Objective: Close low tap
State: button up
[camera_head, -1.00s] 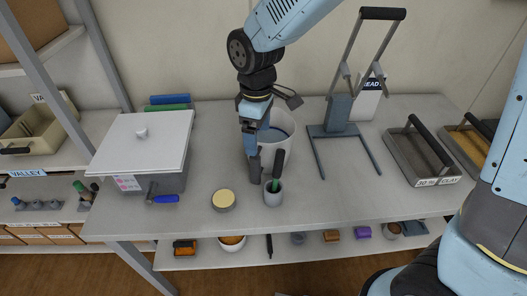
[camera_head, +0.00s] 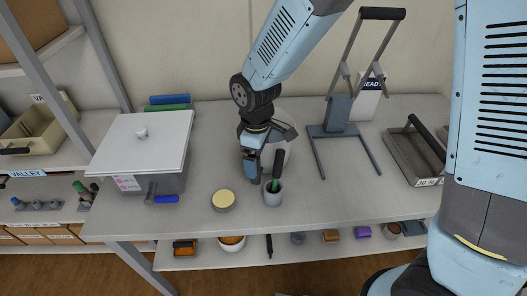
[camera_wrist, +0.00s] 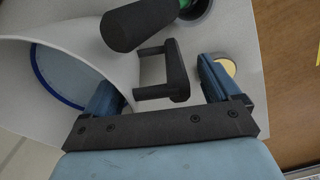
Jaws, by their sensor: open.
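A dark tap with a blue lever (camera_head: 166,199) sits low at the front of the grey box with a white lid (camera_head: 140,138), at the left of the table in the head view. Its lever points right. My gripper (camera_wrist: 163,85) is well to the right of it, by a white vessel (camera_head: 282,152). In the wrist view the white vessel (camera_wrist: 100,62), with a blue ring inside, is at left. Its dark handle (camera_wrist: 178,72) shows between my open fingers, which do not visibly press on it. In the head view my wrist hides part of the vessel.
A grey cup (camera_head: 273,196) with a dark-handled tool (camera_wrist: 135,25) stands close to my gripper. A round yellow-topped tin (camera_head: 223,201) lies between the cup and the box. A grey press frame (camera_head: 340,115) stands at right. The table front is mostly clear.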

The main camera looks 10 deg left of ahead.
jog(key=shift+c, duration=0.2)
grip_shut()
dwell(0.6)
